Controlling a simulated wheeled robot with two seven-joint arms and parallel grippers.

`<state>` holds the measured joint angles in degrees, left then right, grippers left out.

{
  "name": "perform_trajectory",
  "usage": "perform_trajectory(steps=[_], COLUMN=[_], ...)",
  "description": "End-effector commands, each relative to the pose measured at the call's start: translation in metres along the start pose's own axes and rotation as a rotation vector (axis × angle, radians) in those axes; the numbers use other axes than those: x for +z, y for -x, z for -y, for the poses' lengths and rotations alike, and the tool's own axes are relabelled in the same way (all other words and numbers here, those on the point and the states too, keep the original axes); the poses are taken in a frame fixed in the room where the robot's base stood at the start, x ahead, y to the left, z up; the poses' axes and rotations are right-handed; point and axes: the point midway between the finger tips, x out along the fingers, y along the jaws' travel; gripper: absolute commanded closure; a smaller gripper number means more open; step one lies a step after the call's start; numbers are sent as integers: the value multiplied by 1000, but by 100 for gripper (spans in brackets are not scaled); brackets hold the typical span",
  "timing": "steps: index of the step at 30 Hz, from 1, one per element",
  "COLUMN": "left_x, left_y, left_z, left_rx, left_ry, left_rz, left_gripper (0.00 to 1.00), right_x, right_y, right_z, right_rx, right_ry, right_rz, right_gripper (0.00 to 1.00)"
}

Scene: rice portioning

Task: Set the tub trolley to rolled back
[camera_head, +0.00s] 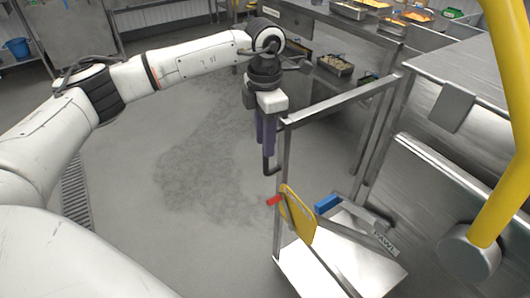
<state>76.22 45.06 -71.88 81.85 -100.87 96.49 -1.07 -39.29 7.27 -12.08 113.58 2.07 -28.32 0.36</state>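What looks like the tub trolley (342,106) is a steel frame with upright posts and a top rail. A pale flat deck (345,262) lies at its foot. My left gripper (267,168) points down beside the frame's near left corner, with purple and dark parts at its lower end. I cannot tell whether it touches the post, or whether its fingers are open or shut. Low on the frame are a yellow plate (298,214) with a red tip, and a blue-ended steel lever (327,203) marked PAWL. My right gripper is not in view.
A thick yellow tube (503,120) and steel panels (440,195) crowd the right side. A steel counter (320,30) with food trays stands at the back. A blue bucket (18,48) sits at the far left. The grey floor (180,190) left of the frame is clear.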

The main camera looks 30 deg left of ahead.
Motion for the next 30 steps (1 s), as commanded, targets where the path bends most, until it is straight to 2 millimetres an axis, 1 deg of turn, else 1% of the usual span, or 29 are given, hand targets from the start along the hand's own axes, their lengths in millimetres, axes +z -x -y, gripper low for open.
perform_trajectory(steps=[1, 3, 6, 9, 30], left_x=[1, 1, 0, 0, 0], left_y=[10, 20, 29, 34, 34], left_z=[0, 0, 0, 0, 0], left_rx=[2, 1, 0, 0, 0], left_ry=[-1, -1, -1, -1, -1], left_rz=[3, 2, 1, 1, 0], left_gripper=[69, 69, 69, 69, 69], right_x=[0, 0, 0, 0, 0], right_y=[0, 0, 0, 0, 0], right_z=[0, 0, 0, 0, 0], right_rx=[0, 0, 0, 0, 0], right_ry=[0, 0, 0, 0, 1], right_rz=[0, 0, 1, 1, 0], right_gripper=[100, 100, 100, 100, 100])
